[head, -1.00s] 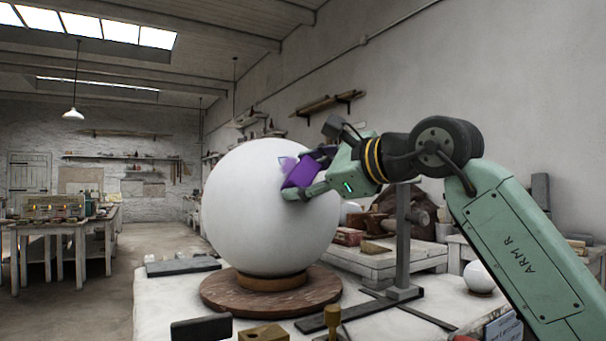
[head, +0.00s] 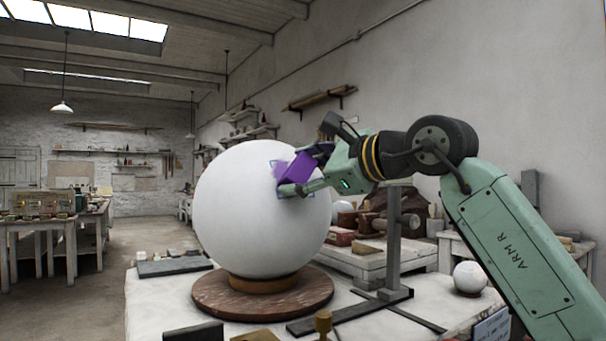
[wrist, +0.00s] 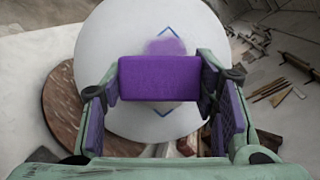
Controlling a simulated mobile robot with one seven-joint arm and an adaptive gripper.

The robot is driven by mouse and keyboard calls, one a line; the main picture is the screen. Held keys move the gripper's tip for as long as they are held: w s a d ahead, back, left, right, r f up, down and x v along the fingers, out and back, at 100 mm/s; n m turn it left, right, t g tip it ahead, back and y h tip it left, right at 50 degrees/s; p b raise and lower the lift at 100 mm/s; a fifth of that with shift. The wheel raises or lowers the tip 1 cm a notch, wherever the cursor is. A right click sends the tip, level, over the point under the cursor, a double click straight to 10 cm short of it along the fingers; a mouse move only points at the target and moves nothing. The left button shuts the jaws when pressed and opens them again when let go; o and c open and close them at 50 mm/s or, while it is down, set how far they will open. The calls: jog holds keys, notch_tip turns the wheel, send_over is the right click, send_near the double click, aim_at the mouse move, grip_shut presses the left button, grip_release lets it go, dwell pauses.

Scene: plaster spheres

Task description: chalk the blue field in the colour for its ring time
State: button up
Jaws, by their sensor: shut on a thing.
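A large white plaster sphere (head: 240,215) stands on a round brown base (head: 225,300) on the bench. My gripper (head: 292,172) is shut on a purple chalk block (wrist: 160,78), at the sphere's right upper face in the head view. In the wrist view, blue corner lines (wrist: 168,31) of a diamond-shaped field show above and below the block. A purple chalk smear (wrist: 165,47) lies inside the upper corner. The block hides the middle of the field. I cannot tell whether the block touches the plaster.
A dark upright stand (head: 394,245) rises right of the sphere. A small white sphere (head: 469,278) sits at the right, with a card (head: 492,326) in front. A brass-coloured knob (head: 323,321) and a dark block (head: 193,332) are at the front. A grey slab (head: 175,267) lies at left.

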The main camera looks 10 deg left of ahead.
jog(key=shift+s+d+f+b, duration=0.1)
jog(key=shift+s+f+b, duration=0.25)
jog(key=shift+s, duration=0.4)
jog(key=shift+r, duration=0.1)
jog(key=shift+w+d+r+g+p, duration=0.3)
jog(key=shift+w+d+p, duration=0.15)
jog(key=shift+p, duration=0.75)
jog(key=w+d+g+p, duration=0.1)
jog(key=w+n+g+y+p, duration=0.1)
jog(key=p, duration=0.1)
jog(key=shift+d+f+y, duration=0.3)
jog(key=shift+d+f, duration=0.05)
jog(key=shift+w+a+f, duration=0.25)
jog(key=shift+w+a, duration=0.1)
jog(key=shift+a, duration=0.1)
jog(key=shift+f, duration=0.1)
